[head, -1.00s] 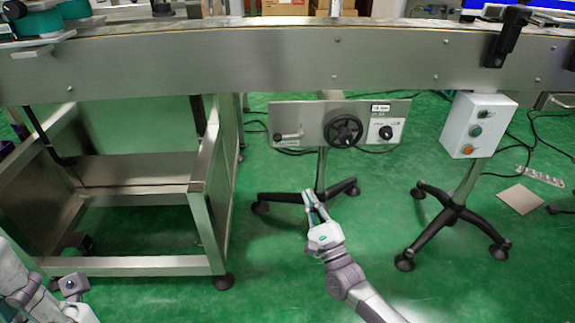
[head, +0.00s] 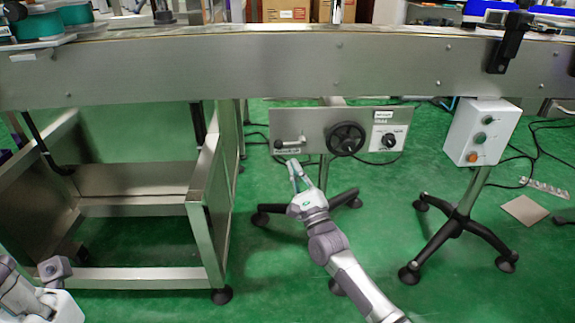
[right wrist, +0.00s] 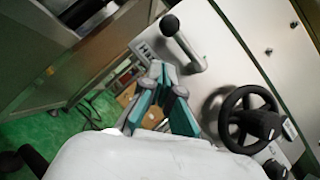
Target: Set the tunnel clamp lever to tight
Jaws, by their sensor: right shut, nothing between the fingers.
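The lever (head: 288,143), a metal crank with a dark knob on its left end, sits at the left of a grey control panel (head: 312,118) under the conveyor. In the right wrist view the lever (right wrist: 188,52) shows large, its black knob up and to the left. A small label lies beside it, too small to read. My right gripper (head: 294,165) is just below the lever in the head view, pointing up at it. In the right wrist view its fingers (right wrist: 161,75) are together and empty, close below the lever; contact cannot be told. My left gripper's fingers are not visible.
A black handwheel (head: 346,138) and a dial knob (head: 389,140) are right of the lever. The conveyor side (head: 250,72) runs above. A steel frame (head: 213,210) stands left, and a button box (head: 482,132) on a wheeled stand is right.

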